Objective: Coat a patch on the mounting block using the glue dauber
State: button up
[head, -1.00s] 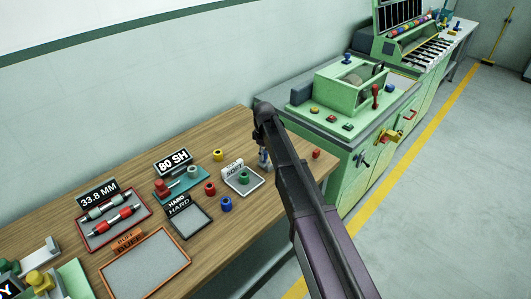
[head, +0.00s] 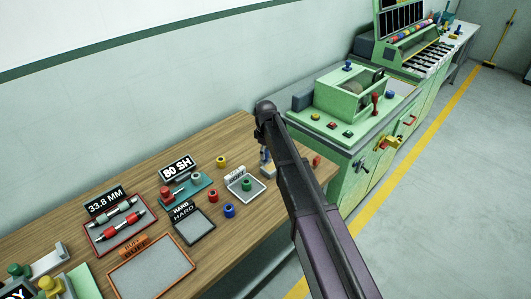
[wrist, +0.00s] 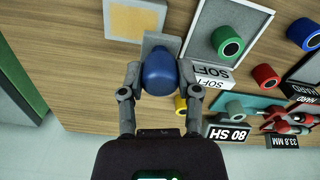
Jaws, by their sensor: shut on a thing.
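My gripper (wrist: 160,72) is shut on a blue, rounded handle that I take for the glue dauber (wrist: 160,78). A grey block-like piece (wrist: 161,44) shows just beyond the handle in the wrist view; I cannot tell if it is joined to it or only behind it. A flat square block with a tan face and grey border (wrist: 135,18), perhaps the mounting block, lies on the bench at the top of the wrist view. In the head view my arm hides it. The dauber's tip is hidden.
The wooden bench (head: 235,135) carries a SOFT tray (head: 260,187) with a green spool (head: 247,185), a HARD tray (head: 195,228), a BUFF tray (head: 150,275) and loose red, blue and yellow spools. A green machine (head: 340,110) stands beyond the bench's right end.

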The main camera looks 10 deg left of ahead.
jog(key=shift+r+p, duration=0.35)
jog(key=shift+r, duration=0.3)
jog(key=shift+r, duration=0.1)
jog(key=shift+r+p, duration=1.4)
jog(key=shift+p, duration=0.15)
jog(key=shift+f, duration=0.1)
